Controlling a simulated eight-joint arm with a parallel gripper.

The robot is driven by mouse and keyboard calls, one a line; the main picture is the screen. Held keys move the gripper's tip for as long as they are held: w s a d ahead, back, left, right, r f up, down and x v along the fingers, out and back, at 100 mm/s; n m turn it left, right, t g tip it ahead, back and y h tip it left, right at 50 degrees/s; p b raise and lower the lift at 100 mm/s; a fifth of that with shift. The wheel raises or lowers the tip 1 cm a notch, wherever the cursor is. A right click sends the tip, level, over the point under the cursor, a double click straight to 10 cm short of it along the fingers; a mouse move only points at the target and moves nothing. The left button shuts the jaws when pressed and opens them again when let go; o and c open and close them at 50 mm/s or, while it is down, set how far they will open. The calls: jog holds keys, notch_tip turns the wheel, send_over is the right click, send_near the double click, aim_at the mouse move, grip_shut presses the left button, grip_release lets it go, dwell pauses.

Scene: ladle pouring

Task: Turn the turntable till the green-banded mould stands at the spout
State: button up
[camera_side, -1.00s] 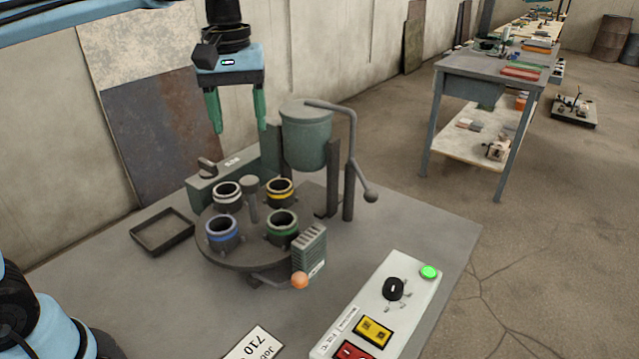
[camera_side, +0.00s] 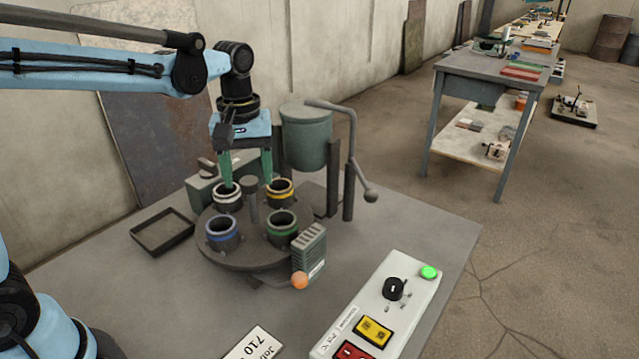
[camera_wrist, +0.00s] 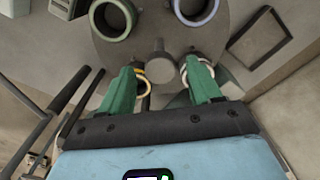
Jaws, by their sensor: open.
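The round grey turntable (camera_side: 250,262) carries several ring-topped moulds around a central post (camera_side: 251,200). The green-banded mould (camera_side: 282,228) stands at its front right, away from the ladle pot (camera_side: 306,138). The yellow-banded mould (camera_side: 280,192) is at the back right, nearest the pot. The white-banded mould (camera_side: 228,197) is back left and the blue-banded mould (camera_side: 222,233) front left. My gripper (camera_side: 247,183) is open and empty, its green fingers apart over the back moulds. In the wrist view the post (camera_wrist: 163,66) shows between the fingertips; contact cannot be told. The spout is not clearly visible.
An orange-knobbed lever (camera_side: 299,280) and a grey finned block (camera_side: 310,252) sit at the turntable's front right. A control box (camera_side: 378,305) lies at the front. An empty black tray (camera_side: 163,232) is at left. The pot's bent handle (camera_side: 352,150) rises at right.

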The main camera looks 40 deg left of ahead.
jog(key=shift+f, duration=0.55)
grip_shut()
